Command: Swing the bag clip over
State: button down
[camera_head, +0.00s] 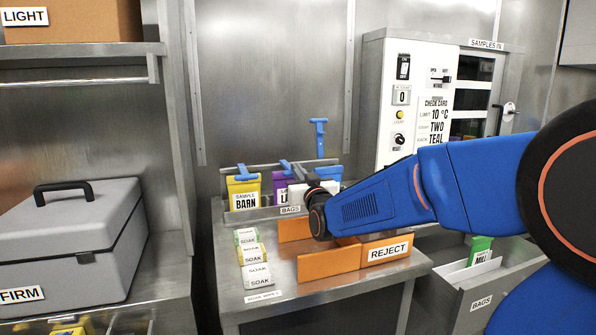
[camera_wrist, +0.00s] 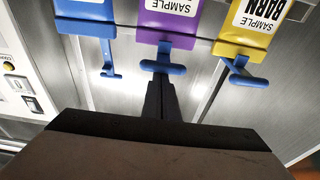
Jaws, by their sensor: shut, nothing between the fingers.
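The purple sample bag (camera_head: 281,187) stands between the yellow sample bag (camera_head: 237,183) and a blue bag (camera_head: 330,173) in the rack. In the wrist view, the purple bag (camera_wrist: 165,24) has a blue clip (camera_wrist: 163,67) at its top edge. My gripper (camera_wrist: 161,80) is shut and empty, its fingertips right at this clip; contact cannot be told. In the head view my gripper (camera_head: 308,175) is partly hidden by my wrist. The blue bag's clip (camera_head: 319,137) stands upright. The yellow bag's clip (camera_head: 243,173) lies low at its top.
The bag rack (camera_head: 246,216) sits at the back of the bench. Orange dividers and a REJECT bin (camera_head: 386,250) stand in front of it. Several SOAK packets (camera_head: 256,274) lie at the left. A white instrument panel (camera_head: 401,90) stands behind, to the right.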

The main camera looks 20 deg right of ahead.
notch_tip(320, 180, down, 4)
jog(key=shift+r+g, duration=0.2)
jog(key=shift+g, duration=0.2)
notch_tip(320, 180, up, 14)
jog(key=shift+f+t, duration=0.25)
jog(key=shift+t, duration=0.15)
